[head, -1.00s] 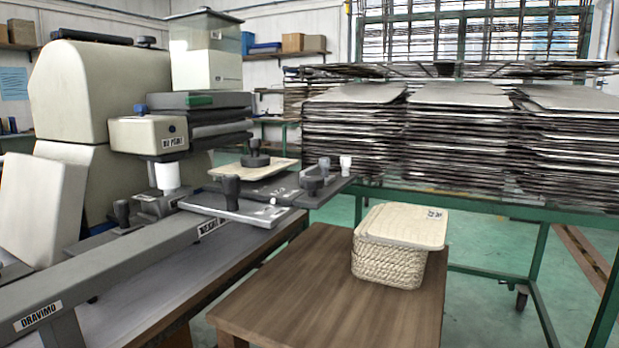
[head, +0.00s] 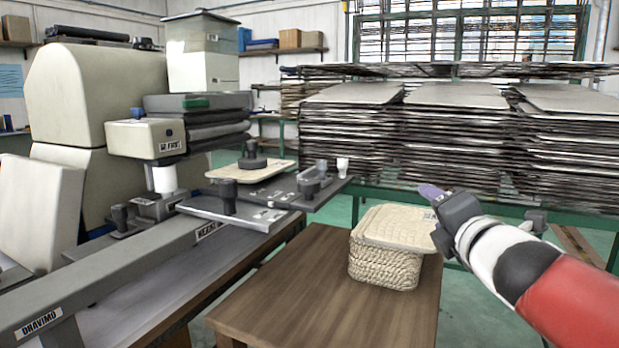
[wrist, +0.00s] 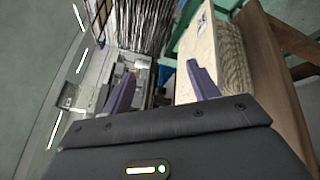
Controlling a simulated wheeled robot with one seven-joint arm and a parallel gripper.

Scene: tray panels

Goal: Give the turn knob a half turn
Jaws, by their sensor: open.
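Several dark knobs stand on the grey plates of the machine at the left in the head view. I cannot tell which is the turn knob. My gripper (head: 431,196), with purple fingers, is at the right, far from the knobs and near the lidded basket in the picture. In the wrist view its fingers (wrist: 160,82) are apart with nothing between them.
A woven basket with a beige lid (head: 388,258) sits on a brown wooden table (head: 320,295), whose left part is clear. A green rack with stacked sheets (head: 455,140) stands behind. A long grey beam (head: 110,270) runs along the machine's front.

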